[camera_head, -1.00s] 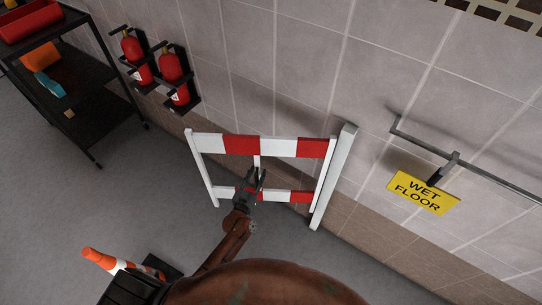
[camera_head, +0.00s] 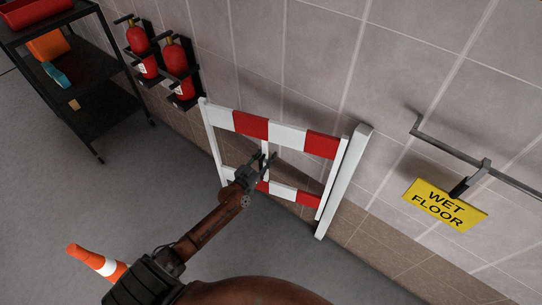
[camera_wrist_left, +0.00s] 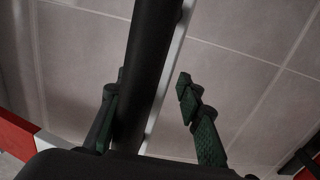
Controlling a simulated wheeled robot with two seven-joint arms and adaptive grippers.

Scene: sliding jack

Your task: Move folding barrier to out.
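The folding barrier (camera_head: 287,138), with red and white boards, stands along the tiled wall and joins a white post (camera_head: 345,180) on its right. A slim white upright shows in the middle of its frame. My left gripper (camera_head: 267,162) is at this middle upright, between the upper and lower boards. In the left wrist view, its green-padded fingers (camera_wrist_left: 150,115) are apart. A dark round bar (camera_wrist_left: 150,65) and a white strip run between them, with a clear gap to the right finger. Contact at the left finger cannot be told. My right gripper is not in view.
Two fire extinguishers (camera_head: 180,70) hang on the wall at left, near a black shelf cart (camera_head: 100,110). A traffic cone (camera_head: 95,262) is at lower left. A yellow wet floor sign (camera_head: 444,204) hangs from a wall rail at right. Grey floor left of the barrier is clear.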

